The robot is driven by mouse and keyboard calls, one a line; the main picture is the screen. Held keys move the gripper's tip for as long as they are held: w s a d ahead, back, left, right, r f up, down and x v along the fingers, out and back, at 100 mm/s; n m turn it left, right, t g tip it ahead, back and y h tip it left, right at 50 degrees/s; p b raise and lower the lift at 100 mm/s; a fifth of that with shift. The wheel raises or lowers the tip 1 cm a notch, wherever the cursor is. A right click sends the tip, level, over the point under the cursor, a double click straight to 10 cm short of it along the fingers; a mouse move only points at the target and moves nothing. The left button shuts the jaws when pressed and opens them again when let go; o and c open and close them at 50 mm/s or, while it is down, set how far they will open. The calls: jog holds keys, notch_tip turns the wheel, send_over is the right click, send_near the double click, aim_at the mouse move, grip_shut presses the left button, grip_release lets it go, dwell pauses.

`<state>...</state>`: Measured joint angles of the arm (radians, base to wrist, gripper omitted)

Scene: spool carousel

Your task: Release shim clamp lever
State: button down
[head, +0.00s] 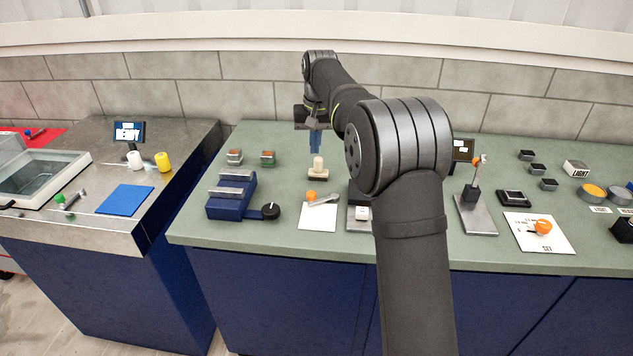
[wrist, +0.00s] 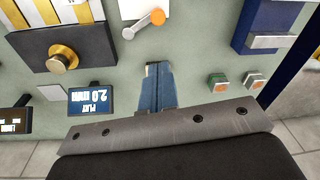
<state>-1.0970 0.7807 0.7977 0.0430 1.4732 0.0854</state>
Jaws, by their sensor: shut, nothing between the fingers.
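A flat silver lever with an orange knob (head: 310,196) lies on a white plate on the green bench. It also shows at the top of the wrist view (wrist: 145,23). No label shows whether it is the shim clamp lever. My gripper (head: 315,148) is above the bench, behind the lever as the head view sees it and apart from it. Its blue fingers are shut and empty, pointing down; they also show in the wrist view (wrist: 154,70). A pale peg (head: 317,168) stands on a base just below and in front of the fingertips in the head view.
A blue fixture with silver bars (head: 232,196) and a black knob (head: 270,211) sits left of the lever. Two small button blocks (wrist: 235,83) stand near the gripper. A brass knob (wrist: 62,58) and a "PLAY 2.0 mm" display (wrist: 90,100) are nearby. My arm hides part of the bench.

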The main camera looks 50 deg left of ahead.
jog(key=shift+s+a+f+n+y, duration=0.35)
jog(key=shift+f+n+y, duration=0.1)
jog(key=shift+f+n, duration=0.4)
jog(key=shift+s+a+f+n+y, duration=0.25)
jog(key=shift+a+f+n+y, duration=0.25)
jog(key=shift+n, duration=0.5)
jog(key=shift+s+a+f+n+y, duration=0.2)
jog(key=shift+s+f+n+y, duration=0.15)
jog(key=shift+f+n, duration=0.55)
jog(key=x, duration=1)
jog(key=shift+w+f, duration=0.15)
jog(key=shift+w, duration=0.05)
jog(key=shift+s+d+r, duration=0.1)
jog(key=shift+d+r, duration=0.05)
jog(key=shift+d, duration=0.45)
jog(key=shift+d+r, duration=0.15)
jog(key=shift+d, duration=1.25)
jog(key=shift+s+d+n, duration=0.1)
jog(key=shift+d+n, duration=0.05)
jog(key=shift+n, duration=0.1)
